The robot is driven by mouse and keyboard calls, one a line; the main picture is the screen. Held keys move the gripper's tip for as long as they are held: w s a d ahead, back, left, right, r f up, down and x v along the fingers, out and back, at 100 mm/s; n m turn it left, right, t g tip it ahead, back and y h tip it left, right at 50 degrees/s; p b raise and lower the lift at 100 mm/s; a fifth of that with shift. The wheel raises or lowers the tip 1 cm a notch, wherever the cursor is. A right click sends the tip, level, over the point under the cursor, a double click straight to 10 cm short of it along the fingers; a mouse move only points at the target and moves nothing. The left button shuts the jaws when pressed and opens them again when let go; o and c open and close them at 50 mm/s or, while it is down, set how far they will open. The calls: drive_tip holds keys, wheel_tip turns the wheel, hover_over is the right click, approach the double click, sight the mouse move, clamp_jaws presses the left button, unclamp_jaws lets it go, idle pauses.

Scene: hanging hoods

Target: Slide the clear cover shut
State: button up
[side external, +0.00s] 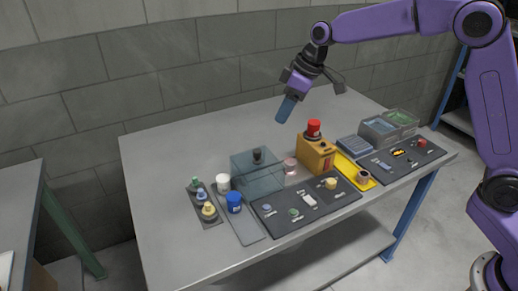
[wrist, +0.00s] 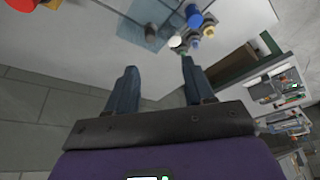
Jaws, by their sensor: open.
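The clear cover (side external: 243,178) is a see-through bluish box-shaped hood standing on the grey table, left of the yellow box. A dark cylinder (side external: 257,155) shows at its top; I cannot tell whether it is fixed on the cover or inside it. Part of the cover also shows at the top of the wrist view (wrist: 150,14), with the dark cylinder (wrist: 151,32) by it. My gripper (side external: 286,109) hangs in the air above and behind the cover, apart from it. In the wrist view its two fingers (wrist: 158,75) are spread with nothing between them.
A white jar (side external: 223,183) and a blue jar (side external: 234,202) stand by the cover's left front. Small bottles (side external: 208,211) stand farther left. A dark panel (side external: 278,220) lies in front. The yellow box (side external: 314,158) with a red top stands to the right. The table's back left is clear.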

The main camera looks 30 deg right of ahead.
drive_tip(key=w, duration=0.2)
approach(258, 151)
drive_tip(key=x, duration=0.9)
